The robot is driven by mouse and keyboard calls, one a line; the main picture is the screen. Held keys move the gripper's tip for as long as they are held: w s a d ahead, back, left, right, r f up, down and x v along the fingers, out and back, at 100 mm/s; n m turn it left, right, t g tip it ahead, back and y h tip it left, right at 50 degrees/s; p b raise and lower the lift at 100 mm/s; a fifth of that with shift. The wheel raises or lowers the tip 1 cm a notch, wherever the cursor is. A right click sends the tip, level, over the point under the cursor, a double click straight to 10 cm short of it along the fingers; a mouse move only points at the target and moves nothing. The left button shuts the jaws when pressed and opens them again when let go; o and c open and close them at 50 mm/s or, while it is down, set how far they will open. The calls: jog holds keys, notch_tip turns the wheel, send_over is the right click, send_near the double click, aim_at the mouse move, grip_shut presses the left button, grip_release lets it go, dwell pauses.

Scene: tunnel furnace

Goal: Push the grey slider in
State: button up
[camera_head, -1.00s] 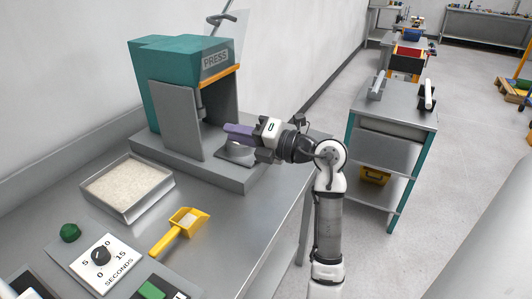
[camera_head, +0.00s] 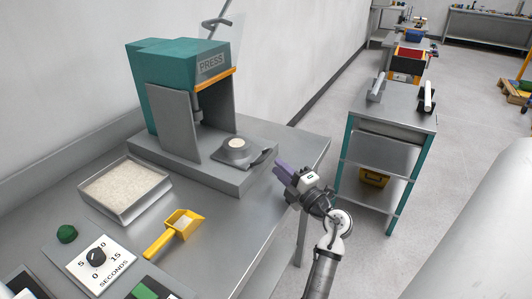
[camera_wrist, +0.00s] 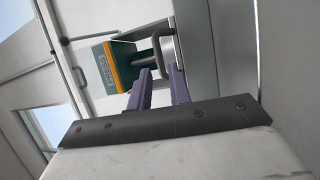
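The grey slider (camera_head: 238,152) lies on the base of the teal press (camera_head: 175,75), in front of the press opening. It holds a small pale round patch, and its dark handle (camera_head: 263,158) points toward the right edge of the base. The handle also shows in the wrist view (camera_wrist: 158,42), beyond the fingertips. My gripper (camera_head: 282,170), with purple fingers, is to the right of the slider and apart from it, near the table's right edge. In the wrist view the fingers (camera_wrist: 159,72) are apart with nothing between them.
A metal tray of pale granules (camera_head: 125,190), a yellow scoop (camera_head: 178,230) and a seconds dial (camera_head: 97,258) are on the table left of my arm. A shelf cart (camera_head: 390,125) stands beyond my gripper to the right.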

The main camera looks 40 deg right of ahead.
aim_at(266, 154)
jog(key=w, duration=0.4)
jog(key=w+r+p, duration=0.1)
jog(key=w, duration=0.2)
jog(key=shift+s, duration=0.1)
grip_shut()
jog(key=shift+r, duration=0.1)
